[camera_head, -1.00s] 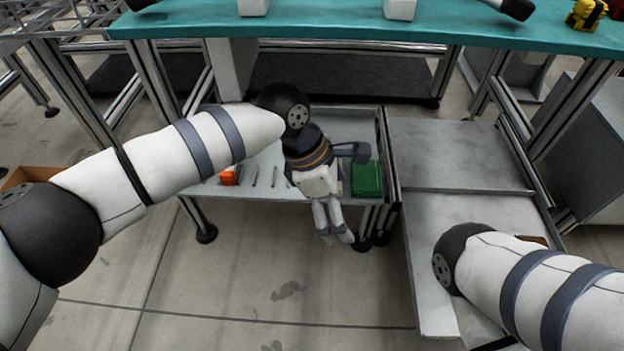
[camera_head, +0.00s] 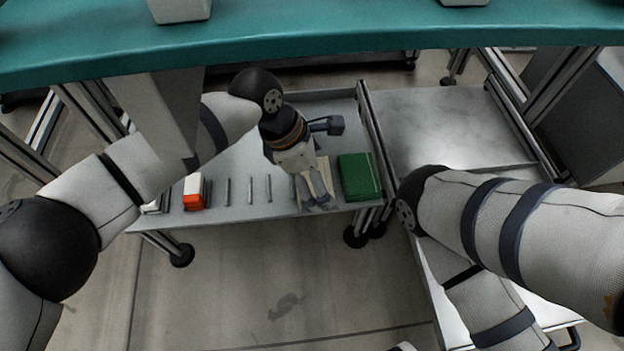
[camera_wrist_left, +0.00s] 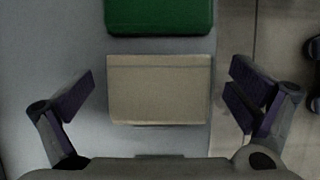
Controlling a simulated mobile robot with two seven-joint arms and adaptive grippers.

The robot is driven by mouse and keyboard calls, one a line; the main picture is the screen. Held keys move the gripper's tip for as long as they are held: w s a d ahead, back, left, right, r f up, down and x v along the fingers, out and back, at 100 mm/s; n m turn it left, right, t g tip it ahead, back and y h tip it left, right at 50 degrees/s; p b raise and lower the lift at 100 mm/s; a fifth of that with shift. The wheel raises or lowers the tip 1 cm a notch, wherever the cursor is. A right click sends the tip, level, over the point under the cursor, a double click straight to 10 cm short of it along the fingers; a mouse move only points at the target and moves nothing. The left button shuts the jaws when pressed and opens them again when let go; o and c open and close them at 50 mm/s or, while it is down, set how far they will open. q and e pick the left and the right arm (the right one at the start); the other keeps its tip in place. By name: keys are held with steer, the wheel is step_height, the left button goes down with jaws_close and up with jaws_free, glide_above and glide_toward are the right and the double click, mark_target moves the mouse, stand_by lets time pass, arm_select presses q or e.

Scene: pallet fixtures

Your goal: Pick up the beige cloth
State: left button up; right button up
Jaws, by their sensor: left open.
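The beige cloth (camera_wrist_left: 160,90) is a flat folded rectangle on the grey shelf, seen in the left wrist view just below a green box. In the head view it is mostly covered by my left gripper, with beige (camera_head: 325,172) showing beside the fingers. My left gripper (camera_head: 318,200) points down over it; in the wrist view its fingers (camera_wrist_left: 168,100) are spread wide, one on each side of the cloth and apart from it, with nothing between them gripped. My right arm is at the right of the head view; its gripper is not visible.
The green box (camera_head: 358,177) is right beside the cloth. Several thin metal rods (camera_head: 250,190) and an orange-and-white item (camera_head: 194,191) lie left on the shelf (camera_head: 235,165). A teal tabletop (camera_head: 330,45) overhangs above. Steel plates (camera_head: 450,125) stand to the right.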

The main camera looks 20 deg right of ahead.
mark_target(330, 176)
arm_select(q)
steer(key=c, duration=1)
steer(key=shift+c, duration=0.2)
steer(key=shift+r+p, duration=0.45)
steer(key=shift+r, duration=0.1)
step_height(330, 176, up, 3)
steer(key=shift+f+p, duration=0.2)
steer(key=shift+p, duration=0.4)
steer(key=s+p, duration=0.2)
steer(key=shift+s+a+r, duration=0.15)
steer(key=shift+s+a, duration=0.2)
steer(key=shift+a, duration=0.05)
steer(key=s+a+p, duration=0.4)
steer(key=s+p, duration=0.2)
steer(key=s, duration=0.8)
steer(key=shift+s+f, duration=0.3)
arm_select(e)
step_height(330, 176, up, 7)
steer(key=w+t, duration=0.1)
steer(key=w, duration=0.1)
steer(key=shift+w+t, duration=0.3)
